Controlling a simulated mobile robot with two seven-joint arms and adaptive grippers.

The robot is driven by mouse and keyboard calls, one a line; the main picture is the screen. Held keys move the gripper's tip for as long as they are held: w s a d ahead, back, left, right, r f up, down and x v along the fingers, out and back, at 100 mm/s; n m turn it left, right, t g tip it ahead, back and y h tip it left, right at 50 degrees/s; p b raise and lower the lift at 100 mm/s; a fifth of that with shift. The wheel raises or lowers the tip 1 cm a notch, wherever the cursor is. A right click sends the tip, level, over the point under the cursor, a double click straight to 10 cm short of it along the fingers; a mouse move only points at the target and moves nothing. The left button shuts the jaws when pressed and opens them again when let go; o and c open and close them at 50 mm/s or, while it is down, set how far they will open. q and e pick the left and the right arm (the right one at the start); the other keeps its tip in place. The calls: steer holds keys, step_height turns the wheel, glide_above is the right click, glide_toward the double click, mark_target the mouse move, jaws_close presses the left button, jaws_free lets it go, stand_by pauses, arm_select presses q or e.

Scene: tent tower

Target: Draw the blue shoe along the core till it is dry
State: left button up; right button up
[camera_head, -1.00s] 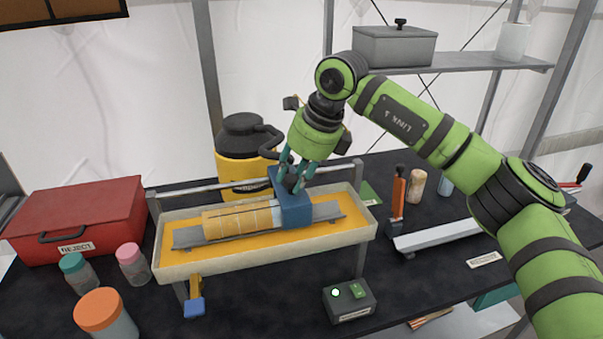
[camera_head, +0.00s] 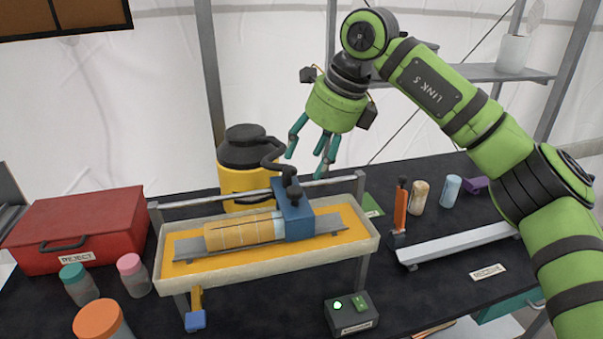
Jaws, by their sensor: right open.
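The blue shoe (camera_head: 292,216) sits on the grey rail (camera_head: 330,228) at the right end of the tan core (camera_head: 238,231), with a pale stretch of core beside it. A dark handle (camera_head: 293,186) stands on top of the shoe. The core lies in a cream tray (camera_head: 267,264) with an orange floor. My right gripper (camera_head: 305,163) is open and empty, above the shoe and slightly right of it, apart from the handle. My left gripper is not in view.
A red reject box (camera_head: 84,222) stands at left, with several lidded jars (camera_head: 133,272) in front. A yellow and black jug (camera_head: 243,178) stands behind the tray. A small box with a green light (camera_head: 351,313) is at front. An orange-handled tool (camera_head: 400,211) stands at right.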

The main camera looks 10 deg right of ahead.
steer(key=v, duration=0.4)
steer(key=shift+f, duration=0.1)
stand_by(1.0)
